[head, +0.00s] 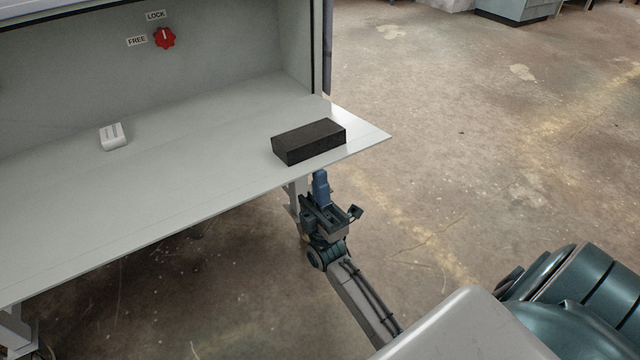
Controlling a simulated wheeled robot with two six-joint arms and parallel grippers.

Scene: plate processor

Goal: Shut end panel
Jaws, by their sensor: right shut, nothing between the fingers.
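A pale grey flat panel (190,165) lies level, its right corner reaching past the cabinet's side wall (300,45). I cannot tell for sure whether this is the end panel; no other panel is clearly marked as one. A red knob (165,38) sits on the grey back wall (70,65) between a LOCK label (156,15) and a FREE label (137,41). My right gripper (320,178) is shut and empty, with its blue fingertips just below the panel's front edge, near the right end. I cannot tell whether they touch it. My left gripper is out of view.
A black block (310,141) lies on the panel near its right end. A small white object (113,136) sits farther left on it. A support leg (293,197) stands under the panel beside my right gripper. Open concrete floor (480,150) lies to the right.

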